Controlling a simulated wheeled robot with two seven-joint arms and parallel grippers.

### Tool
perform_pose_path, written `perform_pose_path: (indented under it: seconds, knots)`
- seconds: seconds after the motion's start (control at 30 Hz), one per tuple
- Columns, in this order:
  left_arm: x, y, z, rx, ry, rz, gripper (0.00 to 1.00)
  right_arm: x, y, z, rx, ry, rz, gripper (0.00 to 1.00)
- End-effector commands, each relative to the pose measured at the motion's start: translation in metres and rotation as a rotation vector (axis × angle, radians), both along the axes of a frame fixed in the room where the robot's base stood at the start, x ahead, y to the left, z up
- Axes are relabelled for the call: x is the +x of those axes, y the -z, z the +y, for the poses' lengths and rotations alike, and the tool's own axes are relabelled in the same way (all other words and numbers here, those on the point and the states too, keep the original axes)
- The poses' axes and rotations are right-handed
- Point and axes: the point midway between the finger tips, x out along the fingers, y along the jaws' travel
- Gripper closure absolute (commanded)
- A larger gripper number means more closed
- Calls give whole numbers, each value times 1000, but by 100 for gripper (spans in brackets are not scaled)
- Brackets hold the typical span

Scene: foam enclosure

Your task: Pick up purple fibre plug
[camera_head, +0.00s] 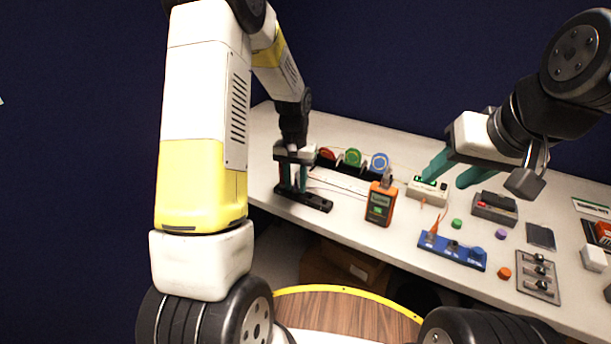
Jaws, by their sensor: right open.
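The purple fibre plug (501,234) looks like a small purple piece lying on the table on the right side of the head view. My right gripper (452,177) has teal fingers that stand apart with nothing visible between them. It is above and to the left of the purple plug, in front of a light box with green lights (427,190). My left gripper (293,178) points down at a black base (303,200) at the table's left end. Its fingers show apart, but whether something is between them is unclear.
A green piece (457,223) and an orange piece (504,273) lie near the purple one. A blue port strip (452,251) holds an orange plug. A black-and-grey device (494,208), a dark square (540,236), a switch panel (538,278) and an orange meter (381,204) stand around.

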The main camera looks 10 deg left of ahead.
Motion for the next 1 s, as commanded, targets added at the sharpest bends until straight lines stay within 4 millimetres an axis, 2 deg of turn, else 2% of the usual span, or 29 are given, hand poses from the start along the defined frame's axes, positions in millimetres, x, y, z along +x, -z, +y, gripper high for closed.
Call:
perform_pose_path:
  seconds: [0.1, 0.27, 0.67, 0.87, 1.0]
  knots:
    - [0, 0, 0, 0, 0, 0, 71, 0, 0, 0, 0, 0, 0, 56]
    - [0, -1, 0, 0, 0, -1, 100, 0, 0, 0, 0, 0, 0, 56]
    - [0, -3, 0, 0, 0, -2, 100, 0, 0, 0, 0, 0, 0, 56]
    - [1, -18, 0, 0, 0, -3, 100, 0, 0, 0, 0, 0, 0, 56]
    - [1, -38, 0, -1, 0, -6, 100, 0, 0, 0, 0, 0, 0, 56]
